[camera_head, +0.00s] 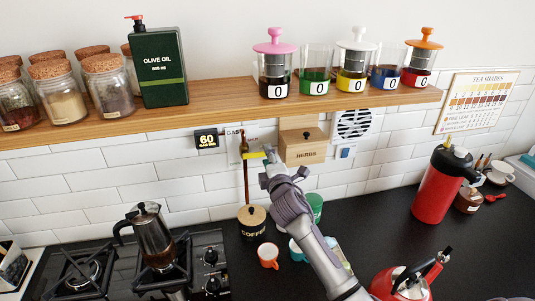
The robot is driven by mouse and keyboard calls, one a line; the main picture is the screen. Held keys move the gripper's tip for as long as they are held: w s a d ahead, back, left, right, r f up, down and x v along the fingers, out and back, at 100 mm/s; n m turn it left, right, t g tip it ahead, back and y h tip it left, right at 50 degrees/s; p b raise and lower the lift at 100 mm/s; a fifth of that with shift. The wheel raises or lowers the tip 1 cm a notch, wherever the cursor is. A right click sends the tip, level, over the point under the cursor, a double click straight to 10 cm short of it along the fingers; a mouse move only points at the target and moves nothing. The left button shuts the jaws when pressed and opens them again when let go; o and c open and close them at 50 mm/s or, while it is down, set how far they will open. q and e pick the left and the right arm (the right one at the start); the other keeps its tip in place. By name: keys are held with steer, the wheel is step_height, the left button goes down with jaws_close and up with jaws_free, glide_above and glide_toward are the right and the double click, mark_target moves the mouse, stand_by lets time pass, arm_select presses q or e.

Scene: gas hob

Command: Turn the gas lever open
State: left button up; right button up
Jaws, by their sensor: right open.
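The gas lever (253,155) is a small yellow handle on a brown vertical pipe (246,186) against the tiled wall, under the shelf. It sticks out to the right, roughly across the pipe. My right gripper (268,155) is open, at the right end of the lever, with its arm coming up from the bottom. Whether its fingers touch the lever or stand around it is too small to tell. A plate marked GAS (234,132) is partly hidden behind the pipe. My left gripper is not in view.
A wooden HERBS box (303,152) hangs close to the right of my gripper. The shelf (215,107) with jars and bottles is above. A COFFEE jar (252,220), an orange mug (268,256) and a moka pot (154,238) on the hob stand below.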

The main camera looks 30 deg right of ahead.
steer(key=shift+w+d, duration=0.1)
steer(key=shift+w, duration=0.45)
jaws_close()
